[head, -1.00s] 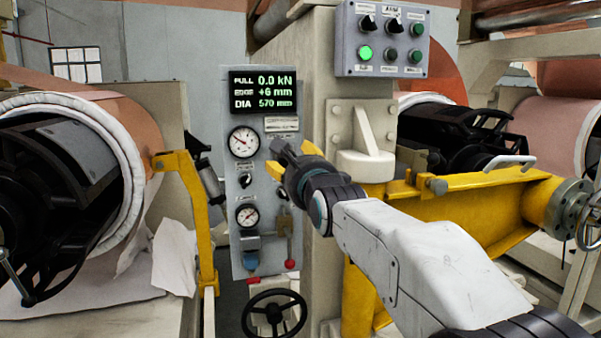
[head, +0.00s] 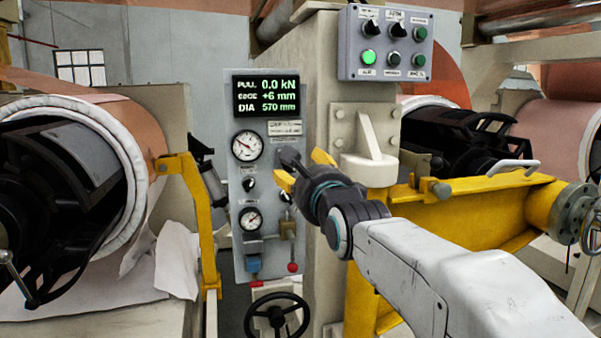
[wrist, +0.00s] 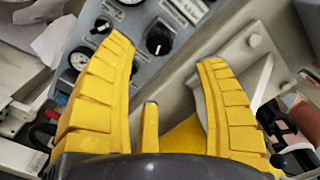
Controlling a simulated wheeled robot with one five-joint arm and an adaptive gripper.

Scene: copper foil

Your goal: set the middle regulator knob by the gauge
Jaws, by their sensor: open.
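The grey regulator panel (head: 268,240) carries two round white gauges, an upper one (head: 247,146) and a lower one (head: 250,219). A black knob (head: 249,185) sits between the gauges. Another black knob (head: 286,197) to its right is partly hidden by my gripper (head: 303,169); I cannot tell for sure which is the middle one. The upper gauge's needle slants to the upper left. In the wrist view my yellow fingers (wrist: 165,52) are spread and empty. A black knob with a pale mark (wrist: 158,42) shows between their tips; contact is not visible.
A lit display (head: 266,96) tops the panel. A yellow bracket (head: 202,225) stands left of the panel, a yellow beam (head: 470,205) to the right, and a button box (head: 387,45) above.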

